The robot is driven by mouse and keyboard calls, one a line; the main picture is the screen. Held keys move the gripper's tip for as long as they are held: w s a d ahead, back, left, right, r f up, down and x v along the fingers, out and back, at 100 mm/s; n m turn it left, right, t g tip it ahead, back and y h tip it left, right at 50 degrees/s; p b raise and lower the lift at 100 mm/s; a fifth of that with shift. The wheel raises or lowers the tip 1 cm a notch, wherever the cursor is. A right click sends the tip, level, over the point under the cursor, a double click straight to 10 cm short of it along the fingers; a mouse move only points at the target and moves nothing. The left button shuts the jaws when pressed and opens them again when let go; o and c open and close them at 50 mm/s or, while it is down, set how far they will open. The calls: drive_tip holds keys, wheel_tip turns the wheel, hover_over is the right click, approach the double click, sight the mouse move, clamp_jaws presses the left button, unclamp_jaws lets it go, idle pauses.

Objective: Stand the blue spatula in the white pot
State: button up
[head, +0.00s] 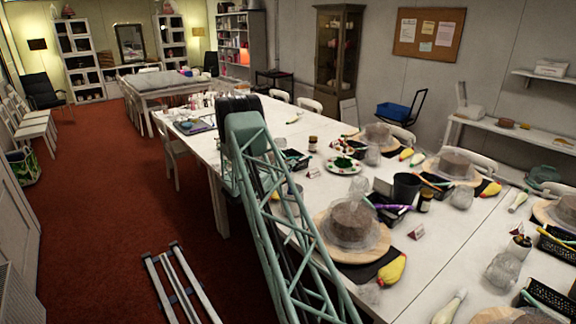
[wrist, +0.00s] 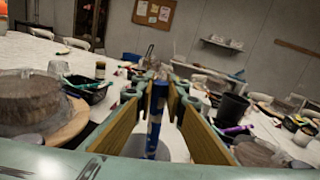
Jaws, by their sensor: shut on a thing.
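In the wrist view my gripper (wrist: 165,92) has its two yellow-padded jaws closed on the blue spatula (wrist: 154,130). The spatula is nearly upright between the jaws, above the white table. In the head view my green lattice arm reaches over the table's left side, and neither my gripper nor the spatula can be made out there.
A green-dotted plate (head: 346,165) lies further back. The table's near left end is mostly behind my arm.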

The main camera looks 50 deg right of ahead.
drive_tip(key=o, duration=0.9)
drive_tip(key=shift+o, duration=0.2)
drive_tip(key=shift+a, duration=0.15)
drive_tip(key=a, duration=1.1)
drive_tip(key=shift+w+a, duration=0.35)
drive_tip(key=shift+w, duration=0.1)
idle(0.5)
drive_tip(key=shift+r, duration=0.1)
